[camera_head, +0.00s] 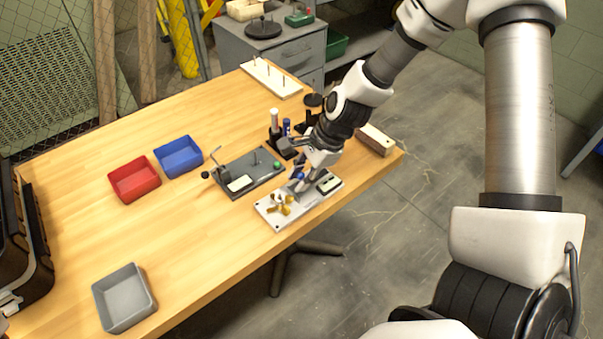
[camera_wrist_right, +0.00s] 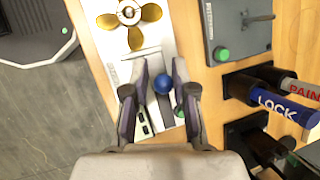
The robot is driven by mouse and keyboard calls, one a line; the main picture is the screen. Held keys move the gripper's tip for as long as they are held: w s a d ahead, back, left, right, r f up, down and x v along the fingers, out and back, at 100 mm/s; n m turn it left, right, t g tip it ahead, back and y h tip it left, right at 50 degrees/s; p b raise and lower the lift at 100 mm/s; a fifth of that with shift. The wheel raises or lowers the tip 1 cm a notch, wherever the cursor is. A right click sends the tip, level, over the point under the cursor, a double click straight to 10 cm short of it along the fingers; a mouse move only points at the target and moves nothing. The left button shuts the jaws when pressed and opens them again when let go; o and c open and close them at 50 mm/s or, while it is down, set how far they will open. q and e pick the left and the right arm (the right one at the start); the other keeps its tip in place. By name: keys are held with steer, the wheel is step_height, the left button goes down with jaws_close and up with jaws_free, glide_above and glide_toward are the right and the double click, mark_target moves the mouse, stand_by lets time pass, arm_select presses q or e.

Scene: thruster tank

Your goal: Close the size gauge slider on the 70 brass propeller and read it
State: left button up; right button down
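The size gauge is a pale metal plate (camera_head: 275,219) near the table's right edge. A brass propeller (camera_head: 280,205) lies on its left end; it also shows at the top of the right wrist view (camera_wrist_right: 131,16). A blue ball knob (camera_wrist_right: 162,84) stands on the plate beyond the propeller. My right gripper (camera_wrist_right: 160,66) is over the plate, its fingers apart on either side of the knob; I cannot tell if they touch it.
A grey fixture with a lever (camera_head: 263,183) lies behind the gauge. Beside it stand holders with a blue LOCK tube (camera_wrist_right: 288,108) and a PAINT tube (camera_wrist_right: 300,88). Red (camera_head: 134,194), blue (camera_head: 178,170) and grey (camera_head: 124,317) bins are left. The table's front middle is clear.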

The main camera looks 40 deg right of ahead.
steer(key=shift+w+a, duration=0.1)
steer(key=c, duration=1.2)
jaws_free()
steer(key=shift+o, duration=0.7)
steer(key=shift+w+f, duration=0.1)
steer(key=shift+f, duration=0.05)
steer(key=v, duration=1.2)
